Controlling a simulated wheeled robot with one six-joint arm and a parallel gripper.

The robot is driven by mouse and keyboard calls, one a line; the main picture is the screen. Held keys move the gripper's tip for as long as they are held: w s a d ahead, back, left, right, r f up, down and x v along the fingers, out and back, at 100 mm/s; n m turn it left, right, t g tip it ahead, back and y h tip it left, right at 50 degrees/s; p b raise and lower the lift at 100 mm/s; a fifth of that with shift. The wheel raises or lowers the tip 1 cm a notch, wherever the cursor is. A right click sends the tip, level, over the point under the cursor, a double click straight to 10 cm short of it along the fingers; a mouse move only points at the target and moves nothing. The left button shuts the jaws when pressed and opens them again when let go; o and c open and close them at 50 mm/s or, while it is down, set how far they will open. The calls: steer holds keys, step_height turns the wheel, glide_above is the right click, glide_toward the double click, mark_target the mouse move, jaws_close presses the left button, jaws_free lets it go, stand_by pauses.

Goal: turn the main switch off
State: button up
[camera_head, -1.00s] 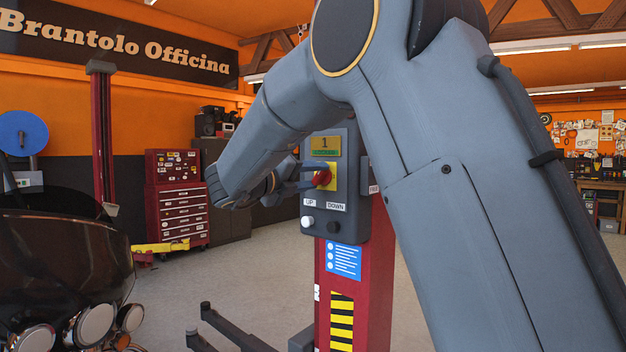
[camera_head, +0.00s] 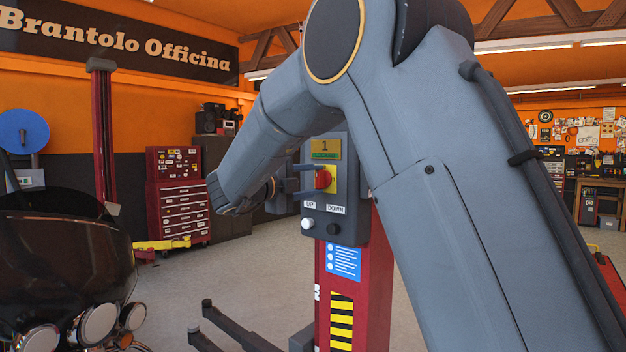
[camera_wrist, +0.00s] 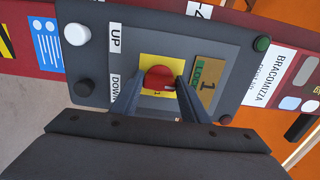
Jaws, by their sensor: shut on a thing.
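The main switch is a red rotary knob (camera_head: 323,179) on a yellow plate (camera_head: 332,180), set in the dark control box (camera_head: 345,215) on the red lift column. In the wrist view the red knob (camera_wrist: 158,78) sits between the two dark fingers of my gripper (camera_wrist: 160,88), which is shut on it. In the head view my gripper (camera_head: 312,180) reaches the knob from the left. A display reading 1 (camera_head: 325,148) is above the knob. The fingers hide parts of the knob's sides and plate.
A white UP button (camera_head: 307,223) and a black DOWN button (camera_head: 333,229) are below the knob. A dark motorcycle (camera_head: 65,265) stands at the left. The red tool chest (camera_head: 178,195) is behind, with open floor between.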

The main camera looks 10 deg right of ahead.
stand_by(0.4)
steer(key=o, duration=1.1)
steer(key=shift+c, duration=0.2)
steer(key=shift+a, duration=0.15)
steer(key=b+v, duration=0.2)
steer(key=v, duration=0.5)
steer(key=shift+s+a+b, duration=0.25)
steer(key=shift+b, duration=0.15)
steer(key=shift+w, duration=0.1)
